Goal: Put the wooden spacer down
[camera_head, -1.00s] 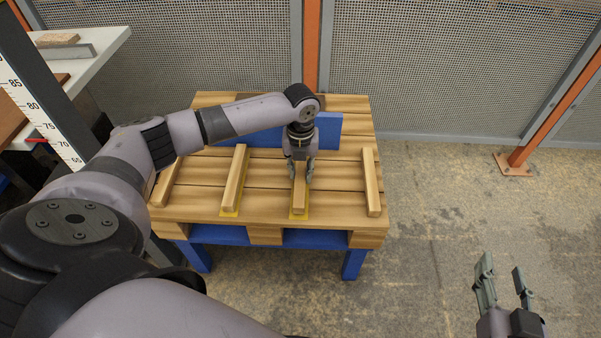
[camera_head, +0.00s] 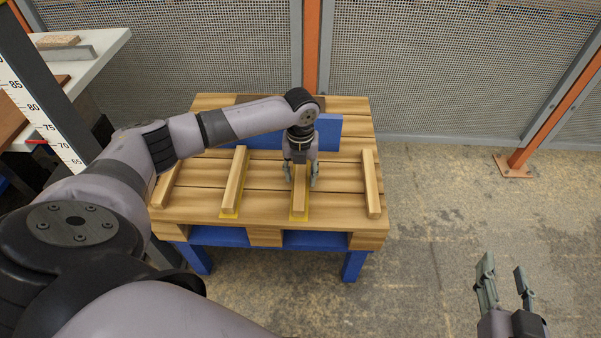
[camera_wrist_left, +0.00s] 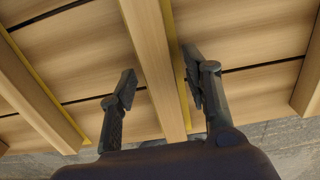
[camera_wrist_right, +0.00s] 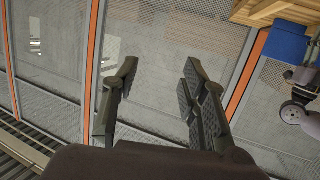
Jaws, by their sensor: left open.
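The wooden spacer (camera_head: 299,200) is a light wood bar lying on a yellow marked strip (camera_head: 300,218) on the pallet-like table. My left gripper (camera_head: 301,182) is over it, with its two fingers on either side of the bar. In the left wrist view the fingers of my left gripper (camera_wrist_left: 160,90) are spread, with gaps to the spacer (camera_wrist_left: 157,70) between them. The far end of the spacer is hidden under the gripper in the head view. My right gripper (camera_head: 505,285) is open and empty, off to the right above the floor; it also shows in the right wrist view (camera_wrist_right: 158,85).
Another spacer (camera_head: 235,180) lies on a yellow strip to the left. More bars lie near the left edge (camera_head: 166,182) and right edge (camera_head: 371,183) of the table (camera_head: 335,215).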

